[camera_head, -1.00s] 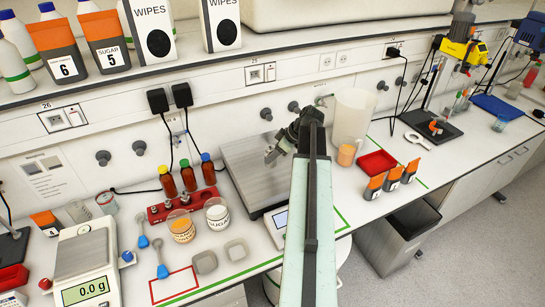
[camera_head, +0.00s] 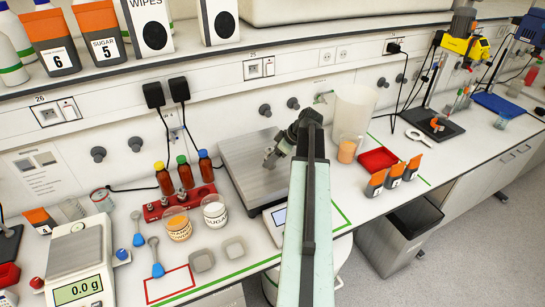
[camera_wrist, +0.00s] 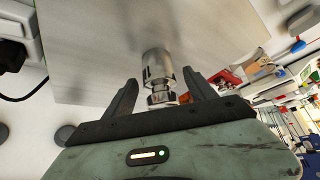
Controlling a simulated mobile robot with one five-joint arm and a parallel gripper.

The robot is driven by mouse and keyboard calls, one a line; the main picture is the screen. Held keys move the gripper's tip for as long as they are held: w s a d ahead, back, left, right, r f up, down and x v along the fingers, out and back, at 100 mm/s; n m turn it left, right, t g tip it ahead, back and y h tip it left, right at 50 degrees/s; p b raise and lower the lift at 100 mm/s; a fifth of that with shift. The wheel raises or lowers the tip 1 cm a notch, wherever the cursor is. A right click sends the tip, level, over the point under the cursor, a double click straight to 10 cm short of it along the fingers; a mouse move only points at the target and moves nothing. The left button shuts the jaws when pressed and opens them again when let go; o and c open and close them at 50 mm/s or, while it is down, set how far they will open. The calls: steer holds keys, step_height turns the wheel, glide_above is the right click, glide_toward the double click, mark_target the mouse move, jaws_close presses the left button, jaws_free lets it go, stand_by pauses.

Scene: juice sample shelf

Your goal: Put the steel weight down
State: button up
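The steel weight (camera_wrist: 158,70) is a shiny cylinder with a narrower knob, seen in the wrist view against the brushed steel plate (camera_wrist: 100,45). My gripper (camera_wrist: 159,77) has its two dark fingers on either side of the weight, with a visible gap on each side, so it looks open. In the head view my gripper (camera_head: 274,152) is over the plate of the large bench scale (camera_head: 245,165). A small shiny shape by the fingers there is too small to make out well. Whether the weight's base touches the plate is partly hidden by its own body.
A red block (camera_head: 178,203) with small metal weights stands left of the scale, before several capped bottles (camera_head: 185,176). Two labelled beakers (camera_head: 215,211) stand near it. A pitcher (camera_head: 353,112) and red tray (camera_head: 378,160) are to the right.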

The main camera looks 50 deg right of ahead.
steer(key=shift+r, duration=0.15)
steer(key=p+v, duration=1)
steer(key=v, duration=0.2)
steer(key=w+a+f+m+g, duration=0.15)
steer(key=w+a, duration=0.35)
steer(key=a, duration=0.7)
steer(key=w+a+f+g, duration=0.2)
steer(key=w+a, duration=0.3)
steer(key=a, duration=0.8)
steer(key=s+a+m+g+h, duration=0.1)
steer(key=a+m+g+h, duration=0.1)
steer(key=a, duration=2.3)
steer(key=shift+s+f+m+g+h, duration=0.3)
steer(key=shift+f+m+g, duration=0.1)
steer(key=shift+m, duration=0.15)
